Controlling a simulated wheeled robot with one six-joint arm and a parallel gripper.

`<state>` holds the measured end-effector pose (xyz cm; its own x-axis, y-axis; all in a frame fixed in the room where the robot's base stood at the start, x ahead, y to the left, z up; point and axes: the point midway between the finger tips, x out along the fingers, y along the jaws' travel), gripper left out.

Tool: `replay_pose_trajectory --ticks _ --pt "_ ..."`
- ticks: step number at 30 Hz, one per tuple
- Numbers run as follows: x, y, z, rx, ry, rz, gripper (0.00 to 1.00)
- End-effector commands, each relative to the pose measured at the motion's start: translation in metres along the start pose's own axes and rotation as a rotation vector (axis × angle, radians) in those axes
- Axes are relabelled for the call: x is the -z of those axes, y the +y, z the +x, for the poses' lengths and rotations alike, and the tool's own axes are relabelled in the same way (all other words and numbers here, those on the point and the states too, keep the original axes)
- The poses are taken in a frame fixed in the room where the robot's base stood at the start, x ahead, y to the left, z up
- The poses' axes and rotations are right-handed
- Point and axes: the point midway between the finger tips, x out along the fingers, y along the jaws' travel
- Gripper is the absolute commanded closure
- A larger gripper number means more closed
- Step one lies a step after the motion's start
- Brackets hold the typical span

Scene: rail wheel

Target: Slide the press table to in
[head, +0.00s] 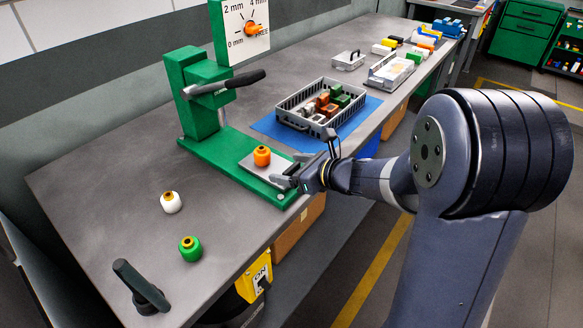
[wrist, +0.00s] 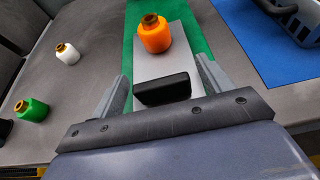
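The press table (wrist: 177,52) is a grey sliding plate on the green press base (head: 214,162). An orange bushing-like part (head: 262,156) with a brown top stands on the plate; it also shows in the wrist view (wrist: 155,36). A black handle (wrist: 162,89) sits at the plate's near end. My gripper (wrist: 162,78) is open, with one finger on each side of the handle and small gaps showing. In the head view my gripper (head: 290,174) is at the plate's front end, and it partly hides the handle.
The green press column (head: 196,95) with a black lever (head: 238,80) and a dial stands behind. White (head: 171,202) and green (head: 190,248) parts stand left on the bench. A grey crate (head: 312,121) of blocks sits on a blue mat to the right.

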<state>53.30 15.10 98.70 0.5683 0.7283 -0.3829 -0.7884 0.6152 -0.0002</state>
Motion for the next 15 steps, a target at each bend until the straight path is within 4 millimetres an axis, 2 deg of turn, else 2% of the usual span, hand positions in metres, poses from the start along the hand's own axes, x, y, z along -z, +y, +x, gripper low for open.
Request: replay_pose_trajectory --ticks 2,15 --pt "0.0 -0.0001 -0.0002 0.0 0.0 0.0 0.32" --pt "0.0 -0.0001 -0.0004 0.0 0.0 0.0 0.68"
